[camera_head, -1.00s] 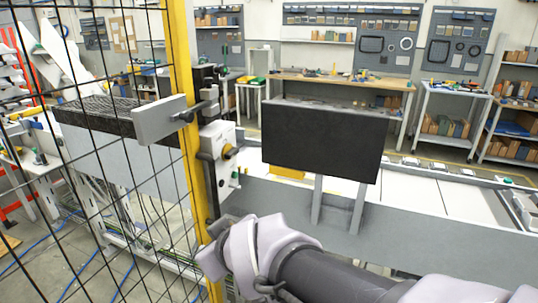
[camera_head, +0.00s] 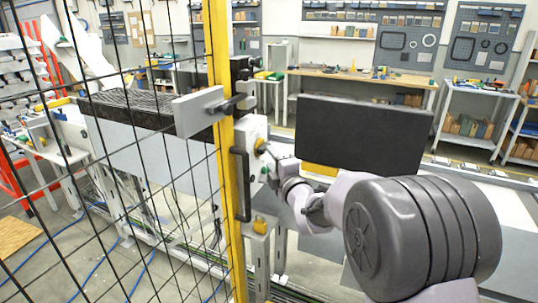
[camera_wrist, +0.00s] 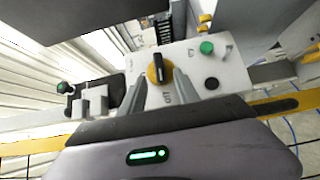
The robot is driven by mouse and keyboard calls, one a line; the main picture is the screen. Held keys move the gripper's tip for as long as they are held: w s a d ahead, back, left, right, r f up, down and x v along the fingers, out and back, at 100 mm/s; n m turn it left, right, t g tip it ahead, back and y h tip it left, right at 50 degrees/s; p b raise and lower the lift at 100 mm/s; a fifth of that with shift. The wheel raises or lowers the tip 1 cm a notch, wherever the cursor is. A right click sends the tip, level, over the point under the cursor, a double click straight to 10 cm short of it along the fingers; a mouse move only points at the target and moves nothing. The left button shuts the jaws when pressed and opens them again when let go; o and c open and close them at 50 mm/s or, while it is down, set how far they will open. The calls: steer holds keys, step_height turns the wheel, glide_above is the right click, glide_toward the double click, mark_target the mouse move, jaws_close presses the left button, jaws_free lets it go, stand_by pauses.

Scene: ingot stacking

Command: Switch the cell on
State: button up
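A white control box (camera_head: 255,130) is mounted at the yellow fence post, and its face (camera_wrist: 226,72) fills the middle of the wrist view. It carries a rotary switch with a yellow base and black handle (camera_wrist: 158,68), a green button (camera_wrist: 207,47) and a dark round button (camera_wrist: 211,83). The switch handle stands nearly upright in the wrist view; its lettering is too small to read. My gripper (camera_wrist: 159,90) is open, its two grey fingers apart just before the switch, one on each side of the handle. Contact cannot be told.
A yellow post (camera_head: 222,150) with black wire mesh stands left of the box, with a grey latch plate (camera_head: 198,111) and a black handle (camera_head: 242,185). A dark panel (camera_head: 365,135) stands behind my arm. Workbenches line the back wall.

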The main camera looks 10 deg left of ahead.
mark_target(263, 148)
steer(key=x, duration=0.5)
jaws_close()
